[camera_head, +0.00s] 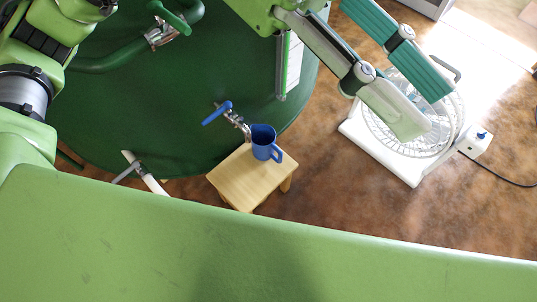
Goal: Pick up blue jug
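The blue jug (262,141) stands upright on a small wooden stool (232,182), with its handle toward the lower right. It is right by the metal spout of a blue-handled tap (232,117) on a dark green tank. My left gripper (421,108) is in the upper right, its two long green fingers spread apart with nothing between them. It is well to the right of the jug and not touching it. My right gripper is not in view.
The large round dark green tank (190,90) fills the upper left and centre behind the stool. A white caged fan (378,152) lies on the floor below my fingers, with a dark cable to the right.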

